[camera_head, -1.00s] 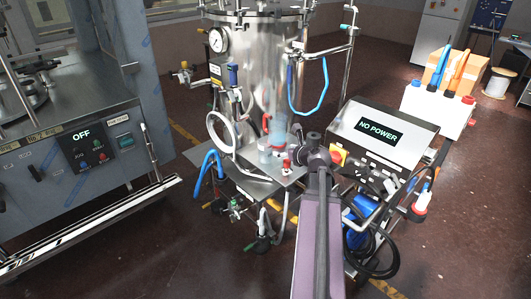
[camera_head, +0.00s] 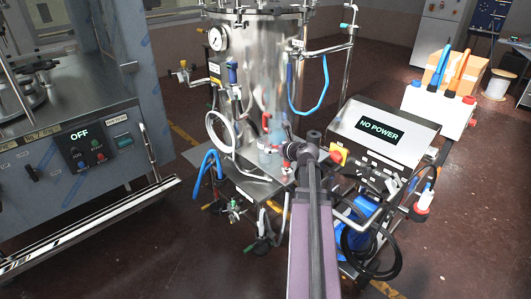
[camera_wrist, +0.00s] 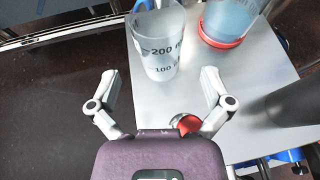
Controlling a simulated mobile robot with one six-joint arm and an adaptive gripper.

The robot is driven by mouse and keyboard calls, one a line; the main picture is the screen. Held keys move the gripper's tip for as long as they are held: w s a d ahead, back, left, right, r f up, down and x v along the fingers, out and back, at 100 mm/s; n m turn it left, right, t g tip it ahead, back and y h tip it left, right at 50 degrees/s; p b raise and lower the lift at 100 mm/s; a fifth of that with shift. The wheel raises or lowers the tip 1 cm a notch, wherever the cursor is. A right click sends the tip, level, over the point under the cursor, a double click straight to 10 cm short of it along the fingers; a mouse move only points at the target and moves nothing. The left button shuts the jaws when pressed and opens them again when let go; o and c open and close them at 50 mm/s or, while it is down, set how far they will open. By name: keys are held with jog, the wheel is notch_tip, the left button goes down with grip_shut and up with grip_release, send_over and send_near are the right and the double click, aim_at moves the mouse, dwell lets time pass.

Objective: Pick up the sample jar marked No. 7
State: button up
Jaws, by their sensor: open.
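I see no jar with a readable No. 7. In the wrist view, a clear beaker (camera_wrist: 160,48) marked 200 and 100 stands on the metal shelf, ahead of my gripper (camera_wrist: 160,85). My gripper is open, with nothing held between its fingertips. A clear vessel with blue contents (camera_wrist: 232,18) and a red ring at its base stands beyond, to the right. A small red object (camera_wrist: 187,124) lies low near the right finger, mostly hidden by the gripper body. In the head view, my wrist and arm partly cover the shelf.
The metal shelf (camera_head: 250,184) sits before a large steel tank (camera_head: 262,70). A NO POWER control panel (camera_head: 380,130) is close on the right. A blue hose (camera_head: 207,165) hangs at the left. Open floor (camera_head: 205,245) lies in front.

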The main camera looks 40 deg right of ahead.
aim_at(265, 144)
jog(key=shift+b+x, duration=0.3)
jog(key=shift+x, duration=0.95)
jog(key=shift+b+x, duration=1)
jog(key=shift+x, duration=1.65)
jog(key=shift+r, duration=0.1)
jog(key=c, duration=0.9)
